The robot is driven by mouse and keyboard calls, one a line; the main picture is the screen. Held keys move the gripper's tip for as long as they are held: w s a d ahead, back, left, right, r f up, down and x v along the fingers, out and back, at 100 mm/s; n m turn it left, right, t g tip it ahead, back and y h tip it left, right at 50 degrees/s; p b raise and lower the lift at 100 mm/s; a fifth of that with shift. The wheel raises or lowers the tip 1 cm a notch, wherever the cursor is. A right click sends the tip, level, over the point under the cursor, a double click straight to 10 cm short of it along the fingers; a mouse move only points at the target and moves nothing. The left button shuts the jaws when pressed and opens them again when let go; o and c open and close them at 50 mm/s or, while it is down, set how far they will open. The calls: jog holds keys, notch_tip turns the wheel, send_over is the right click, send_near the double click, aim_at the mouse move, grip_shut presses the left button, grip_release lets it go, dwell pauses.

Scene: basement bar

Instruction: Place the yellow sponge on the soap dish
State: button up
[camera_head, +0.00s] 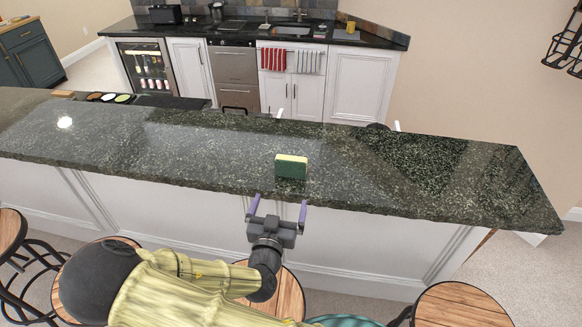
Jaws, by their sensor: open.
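The sponge (291,166), yellow on top with a green front side, stands on the dark granite bar counter (215,160) near its front edge. My gripper (279,202) is open and empty, its two purple fingers apart and pointing toward the counter. It is just in front of and below the sponge in the picture, not touching it. I cannot make out a soap dish for certain. A small pale item (265,26) stands on the back counter left of the sink (291,31), too small to tell what it is.
Bar stools with round wooden seats (456,305) stand along the front of the bar. The back counter has a sink, faucet and a small yellow item (350,27). Colored round items and a dark tray (173,102) lie at the bar's far left. The counter around the sponge is clear.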

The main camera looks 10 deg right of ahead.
jog(key=shift+w+f, duration=0.1)
send_near(291, 165)
jog(key=x, duration=0.6)
jog(key=shift+w+b, duration=0.2)
jog(key=shift+b, duration=0.1)
jog(key=shift+w+f, duration=0.1)
jog(key=shift+w, duration=0.05)
dwell(0.3)
